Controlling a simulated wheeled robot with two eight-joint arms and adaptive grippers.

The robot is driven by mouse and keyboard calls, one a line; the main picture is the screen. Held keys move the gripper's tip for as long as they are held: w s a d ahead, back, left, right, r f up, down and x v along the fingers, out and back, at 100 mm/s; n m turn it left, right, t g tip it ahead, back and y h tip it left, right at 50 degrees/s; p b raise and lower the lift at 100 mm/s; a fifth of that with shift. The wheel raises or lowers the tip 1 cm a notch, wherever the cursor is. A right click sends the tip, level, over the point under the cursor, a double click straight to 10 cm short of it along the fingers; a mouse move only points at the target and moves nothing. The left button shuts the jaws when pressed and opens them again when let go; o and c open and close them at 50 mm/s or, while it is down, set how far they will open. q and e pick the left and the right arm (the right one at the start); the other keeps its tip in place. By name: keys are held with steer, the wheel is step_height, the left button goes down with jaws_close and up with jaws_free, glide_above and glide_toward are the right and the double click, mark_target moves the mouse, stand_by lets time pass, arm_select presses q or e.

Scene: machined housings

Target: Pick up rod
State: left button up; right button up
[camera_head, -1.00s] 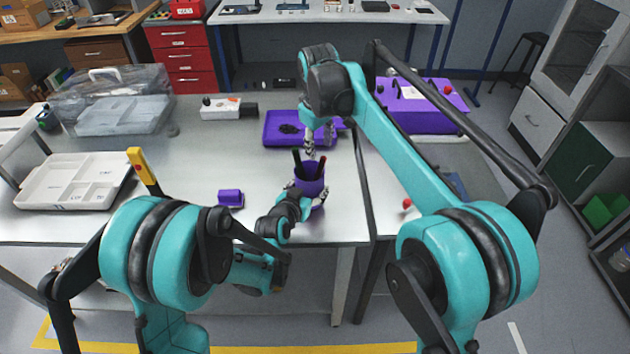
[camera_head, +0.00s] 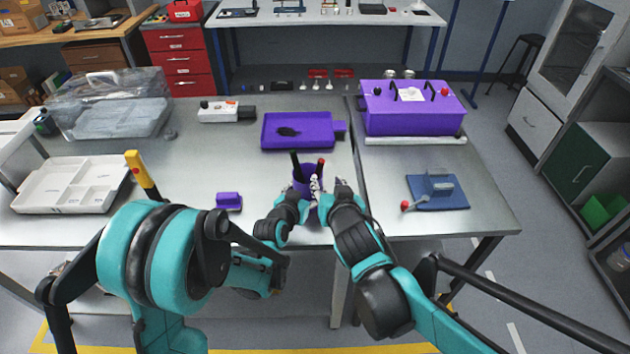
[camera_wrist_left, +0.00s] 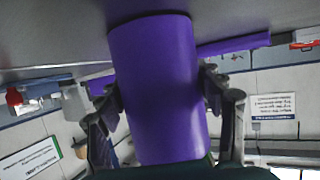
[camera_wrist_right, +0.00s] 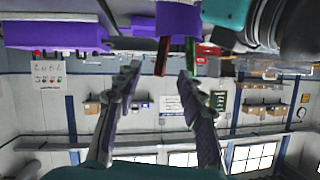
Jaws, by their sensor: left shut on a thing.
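A purple cup (camera_head: 303,181) stands near the front edge of the table and holds a black rod (camera_head: 295,163) and a red-tipped rod (camera_head: 321,166). My left gripper (camera_head: 302,204) is shut around the cup; the left wrist view shows the cup (camera_wrist_left: 158,85) between its fingers. My right gripper (camera_head: 326,189) is close to the cup's right side. In the right wrist view its fingers are apart, with the red rod (camera_wrist_right: 162,57) and a dark green rod (camera_wrist_right: 190,52) just beyond the fingertips. Contact with a rod cannot be made out.
A purple tray (camera_head: 335,142) lies behind the cup, with a purple box (camera_head: 412,110) to its right. A small purple block (camera_head: 229,201) and a white compartment tray (camera_head: 65,192) are on the left. A blue fixture (camera_head: 437,192) sits right. The table between is mostly clear.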

mark_target(320, 171)
steer(key=x, duration=1)
steer(key=shift+a, duration=0.3)
jaws_close()
